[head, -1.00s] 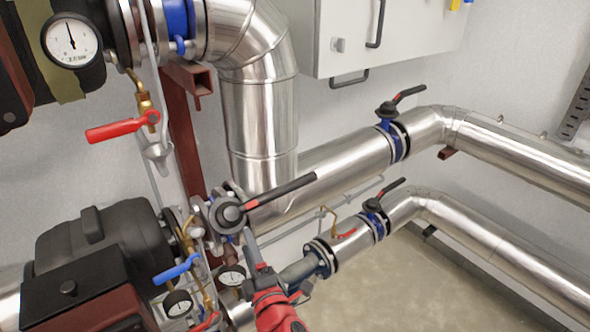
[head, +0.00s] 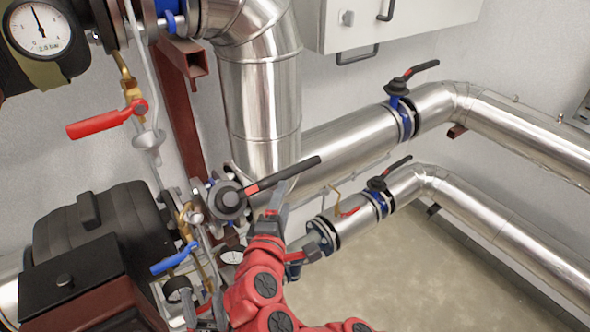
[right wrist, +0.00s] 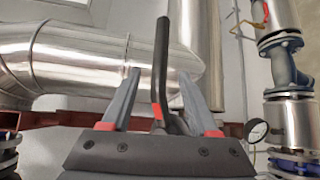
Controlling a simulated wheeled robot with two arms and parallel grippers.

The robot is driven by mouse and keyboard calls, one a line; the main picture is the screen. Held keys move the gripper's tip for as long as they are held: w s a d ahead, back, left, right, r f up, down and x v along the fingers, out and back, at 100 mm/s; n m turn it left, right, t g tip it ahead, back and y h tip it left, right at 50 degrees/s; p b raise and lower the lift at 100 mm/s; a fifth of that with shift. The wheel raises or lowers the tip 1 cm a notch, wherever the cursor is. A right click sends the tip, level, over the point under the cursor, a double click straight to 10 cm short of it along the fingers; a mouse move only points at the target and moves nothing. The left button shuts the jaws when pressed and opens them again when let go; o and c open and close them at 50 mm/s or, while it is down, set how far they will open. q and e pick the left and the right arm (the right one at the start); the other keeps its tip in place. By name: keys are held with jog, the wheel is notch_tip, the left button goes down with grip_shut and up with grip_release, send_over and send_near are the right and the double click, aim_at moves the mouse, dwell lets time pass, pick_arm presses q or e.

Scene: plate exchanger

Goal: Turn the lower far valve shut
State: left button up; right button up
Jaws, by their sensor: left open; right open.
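A black lever with a red band (head: 283,177) comes off a round grey valve hub (head: 228,200), left of middle in the head view. My right gripper (head: 275,208) is open just below this lever. In the right wrist view the lever (right wrist: 162,65) stands between the two open fingers (right wrist: 157,95); I cannot tell if they touch it. Farther back, a black-levered valve (head: 378,184) sits on the lower pipe and another (head: 398,88) on the upper pipe. I cannot tell surely which is the lower far valve. My left gripper (head: 204,310) is open, low in the head view, partly hidden.
A red handle (head: 105,119) and a blue handle (head: 174,259) stick out at the left. A black pump motor (head: 95,225) fills the lower left. A large pipe (head: 258,100) rises behind the lever. Floor (head: 400,270) at lower right is clear.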

aim_at(293, 174)
jog(key=p+x, duration=0.1)
jog(key=x, duration=0.3)
jog(key=p+x, duration=0.1)
jog(key=x, duration=0.3)
jog(key=p+x, duration=0.1)
jog(key=x, duration=0.3)
jog(key=shift+d+r, duration=0.1)
jog(key=shift+d, duration=0.15)
jog(key=shift+w, duration=0.45)
grip_shut()
dwell(0.5)
